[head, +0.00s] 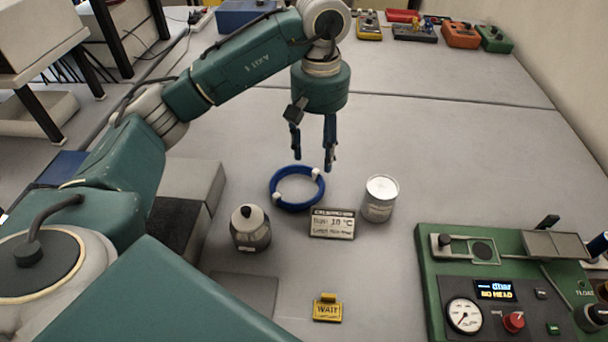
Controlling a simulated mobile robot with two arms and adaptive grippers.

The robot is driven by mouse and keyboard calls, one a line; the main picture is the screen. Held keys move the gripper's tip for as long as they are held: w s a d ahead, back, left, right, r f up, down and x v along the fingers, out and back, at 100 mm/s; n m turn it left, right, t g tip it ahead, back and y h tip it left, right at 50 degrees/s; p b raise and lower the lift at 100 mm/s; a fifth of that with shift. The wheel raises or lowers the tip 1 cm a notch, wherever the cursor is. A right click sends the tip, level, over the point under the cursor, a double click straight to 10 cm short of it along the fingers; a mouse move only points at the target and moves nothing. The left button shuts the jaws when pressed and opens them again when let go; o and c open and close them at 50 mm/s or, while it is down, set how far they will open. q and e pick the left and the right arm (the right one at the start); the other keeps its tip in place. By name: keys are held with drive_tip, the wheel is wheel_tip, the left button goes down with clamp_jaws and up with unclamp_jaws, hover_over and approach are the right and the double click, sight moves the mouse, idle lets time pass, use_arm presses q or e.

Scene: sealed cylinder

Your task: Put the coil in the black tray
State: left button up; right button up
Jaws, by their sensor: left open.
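The coil looks to be the blue ring (273,199) with white clips, lying flat on the grey table. My left gripper (313,162) points down from above, just behind and slightly right of the ring's middle in the picture. Its two dark fingers are apart with nothing between them. No clear black tray shows. A dark flat surface (182,228) lies left of the ring, partly hidden by my left arm, and I cannot tell whether it is the tray. My right gripper is not in view.
A white can (380,198), a small sign (332,224) and a grey jar (250,230) stand close around the ring. A yellow tag (327,308) lies nearer. A green control panel (430,290) fills the lower right. The table behind the ring is clear.

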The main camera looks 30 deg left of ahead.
use_arm(q)
drive_tip(key=w+a+n+p, duration=0.15)
drive_tip(key=a+n, duration=0.25)
drive_tip(key=n, duration=1.7)
hover_over(290, 165)
drive_tip(key=f, duration=0.4)
drive_tip(key=f+p, duration=0.1)
drive_tip(key=f, duration=0.1)
drive_tip(key=shift+w+d+f, duration=0.15)
drive_tip(key=shift+d+f, duration=0.2)
drive_tip(key=shift+d, duration=0.05)
drive_tip(key=f, duration=0.1)
drive_tip(key=f+p, duration=0.1)
drive_tip(key=f, duration=0.1)
drive_tip(key=f+p, duration=0.1)
drive_tip(key=shift+a+f, duration=0.4)
drive_tip(key=shift+f, duration=0.35)
clamp_jaws()
